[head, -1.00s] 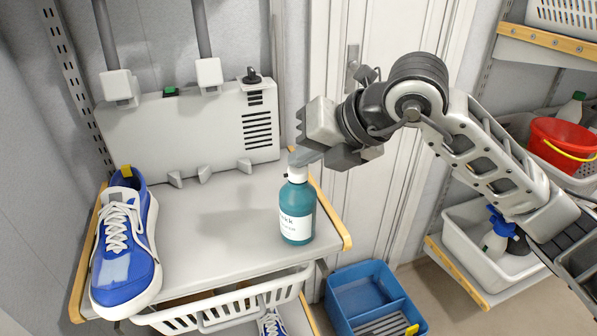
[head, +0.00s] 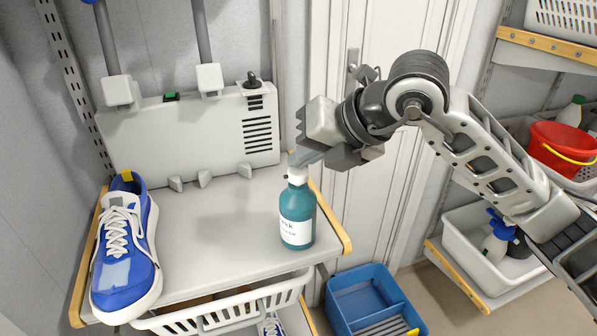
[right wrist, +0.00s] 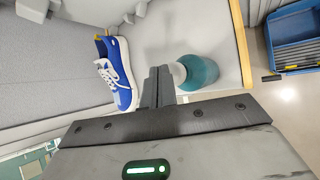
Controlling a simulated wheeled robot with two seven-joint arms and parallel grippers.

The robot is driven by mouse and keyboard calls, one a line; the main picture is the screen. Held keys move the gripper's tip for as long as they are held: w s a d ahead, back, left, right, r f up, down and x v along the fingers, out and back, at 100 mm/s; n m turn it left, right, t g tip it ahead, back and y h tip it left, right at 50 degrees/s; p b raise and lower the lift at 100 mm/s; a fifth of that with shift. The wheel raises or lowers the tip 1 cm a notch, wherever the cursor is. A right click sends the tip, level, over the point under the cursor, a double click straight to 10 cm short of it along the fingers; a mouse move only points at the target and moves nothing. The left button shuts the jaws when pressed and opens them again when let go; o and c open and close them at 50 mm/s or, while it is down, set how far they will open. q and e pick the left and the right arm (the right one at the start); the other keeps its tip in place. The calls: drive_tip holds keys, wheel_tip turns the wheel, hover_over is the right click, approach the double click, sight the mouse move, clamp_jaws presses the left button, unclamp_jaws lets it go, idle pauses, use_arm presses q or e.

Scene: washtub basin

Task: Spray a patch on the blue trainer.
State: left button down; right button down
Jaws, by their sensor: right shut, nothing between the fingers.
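The blue trainer (head: 127,250) with white laces and sole stands at the left of the grey bench, toe toward me. A paler blue patch (head: 115,274) shows on its toe. A teal bottle (head: 297,213) with a white label and white neck stands upright near the bench's right edge. My right gripper (head: 308,152) is shut and empty at the bottle's top, which it partly hides; I cannot tell whether they touch. In the right wrist view the shut fingers (right wrist: 158,86) lie just left of the bottle (right wrist: 200,72), with the trainer (right wrist: 117,73) further left. My left gripper is not in view.
A grey wall box (head: 185,135) backs the bench (head: 215,240). Below are a white basket (head: 225,314) and a blue divided tub (head: 368,300). A red bucket (head: 563,145) and white bins stand on shelves at right. The bench between trainer and bottle is clear.

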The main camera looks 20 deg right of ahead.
sight(304, 173)
wheel_tip(304, 173, up, 6)
drive_tip(key=p, duration=0.3)
drive_tip(key=shift+f, duration=0.1)
idle(2.4)
